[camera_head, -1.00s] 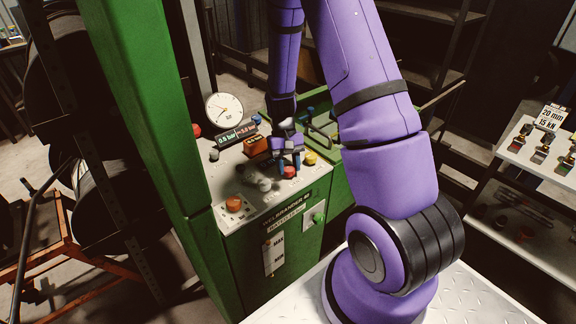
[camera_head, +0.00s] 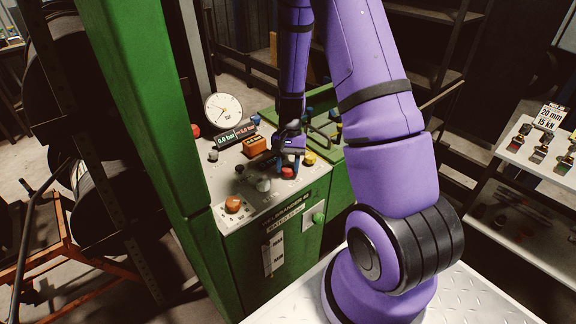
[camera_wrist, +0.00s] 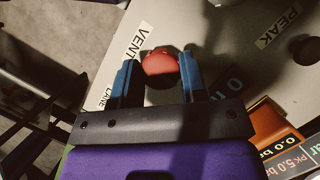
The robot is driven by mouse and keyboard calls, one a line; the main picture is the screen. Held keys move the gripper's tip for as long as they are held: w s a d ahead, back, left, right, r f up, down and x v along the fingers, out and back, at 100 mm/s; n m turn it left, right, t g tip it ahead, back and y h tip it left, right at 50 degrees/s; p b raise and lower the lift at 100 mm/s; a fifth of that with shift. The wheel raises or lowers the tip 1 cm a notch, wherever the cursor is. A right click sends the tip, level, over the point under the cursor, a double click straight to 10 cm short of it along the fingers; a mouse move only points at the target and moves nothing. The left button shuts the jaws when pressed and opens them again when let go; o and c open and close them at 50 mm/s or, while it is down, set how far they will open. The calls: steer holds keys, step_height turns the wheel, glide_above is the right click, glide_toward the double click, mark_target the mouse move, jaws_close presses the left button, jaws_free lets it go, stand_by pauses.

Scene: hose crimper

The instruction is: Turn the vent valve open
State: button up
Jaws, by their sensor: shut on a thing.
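The vent valve is a red knob (camera_wrist: 160,62) on the pale panel, beside the "VENT" label (camera_wrist: 139,42) in the wrist view. My gripper (camera_wrist: 160,78) has its two blue fingers on either side of the knob and is shut on it. In the head view my gripper (camera_head: 287,163) is low over the panel's right part, with a bit of the red knob (camera_head: 288,172) showing below it. The gripper and its shadow hide part of the knob, so its exact angle cannot be told.
The green machine's panel (camera_head: 222,172) also bears an orange-red button (camera_head: 233,204), a yellow button (camera_head: 309,158), an orange block (camera_head: 255,145) and a round gauge (camera_head: 223,110). The pressure readout (camera_wrist: 288,150) shows 0.0 bar and peak 5.0. A green post (camera_head: 140,110) stands left.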

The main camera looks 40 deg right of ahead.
steer(key=o, duration=0.9)
steer(key=shift+r, duration=0.1)
steer(key=v, duration=1)
steer(key=shift+d+r, duration=0.15)
steer(key=shift+r, duration=0.1)
steer(key=shift+w, duration=0.15)
steer(key=s+a+r+n+t+h, duration=0.1)
steer(key=s+a+r+n+t, duration=0.2)
steer(key=r, duration=0.6)
steer(key=s+a+r+n+t+h, duration=0.1)
steer(key=s+a+r, duration=0.35)
steer(key=r, duration=0.35)
steer(key=s+a+r+n+t, duration=0.2)
steer(key=s+a+r, duration=0.1)
steer(key=s, duration=0.4)
steer(key=s+a+r+n+t+h, duration=0.1)
steer(key=s+a+r+n+t, duration=0.1)
steer(key=s+r, duration=0.3)
steer(key=shift+s+a+r+n+t, duration=0.35)
steer(key=shift+s+a, duration=0.35)
steer(key=shift+s, duration=0.5)
